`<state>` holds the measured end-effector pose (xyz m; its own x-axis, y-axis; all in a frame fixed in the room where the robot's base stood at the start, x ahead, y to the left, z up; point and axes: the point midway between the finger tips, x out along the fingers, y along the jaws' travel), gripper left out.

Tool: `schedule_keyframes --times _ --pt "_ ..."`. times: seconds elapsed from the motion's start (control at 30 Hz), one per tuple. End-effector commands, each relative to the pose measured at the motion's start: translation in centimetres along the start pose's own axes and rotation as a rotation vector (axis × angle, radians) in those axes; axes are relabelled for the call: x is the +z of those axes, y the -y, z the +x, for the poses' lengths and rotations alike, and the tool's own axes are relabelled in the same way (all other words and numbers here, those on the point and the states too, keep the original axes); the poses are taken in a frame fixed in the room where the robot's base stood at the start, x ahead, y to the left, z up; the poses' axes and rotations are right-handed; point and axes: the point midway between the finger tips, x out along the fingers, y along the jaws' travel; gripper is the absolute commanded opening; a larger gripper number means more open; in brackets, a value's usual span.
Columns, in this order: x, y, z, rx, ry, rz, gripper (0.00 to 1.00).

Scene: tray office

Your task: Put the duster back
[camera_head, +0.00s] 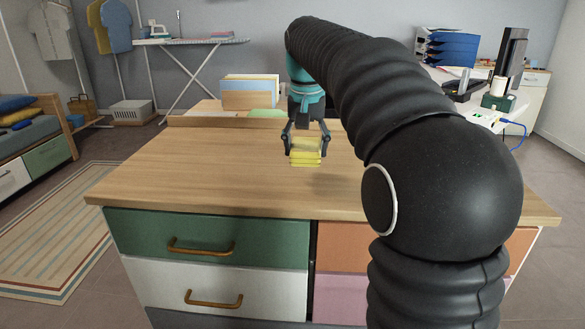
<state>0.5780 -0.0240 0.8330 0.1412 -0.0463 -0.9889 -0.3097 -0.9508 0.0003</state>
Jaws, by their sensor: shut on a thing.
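A yellow, layered block that looks like the folded duster (305,158) is between the fingers of my gripper (305,146). My gripper points down over the wooden top of the chest of drawers (210,175) and is shut on the duster from its left and right sides. The duster is just over or touching the wood; I cannot tell which. My black arm comes in from the right and hides the right part of the top.
A low wooden ledge (225,122) runs along the back of the top. The left and front of the top are clear. An ironing board (190,41) stands behind left; a desk with blue trays (450,47) is behind right.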

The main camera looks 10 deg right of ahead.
Motion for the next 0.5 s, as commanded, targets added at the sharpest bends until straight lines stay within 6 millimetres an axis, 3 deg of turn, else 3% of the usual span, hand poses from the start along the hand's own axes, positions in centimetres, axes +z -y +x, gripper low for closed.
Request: schedule_keyframes --times 0.2,0.37,0.5 --pt "-0.7 2.6 1.8 0.0 0.0 -0.002 0.34" --pt "-0.7 3.0 2.4 0.0 -0.001 0.0 0.34" --pt "-0.4 3.0 4.0 0.001 0.001 0.0 0.34"
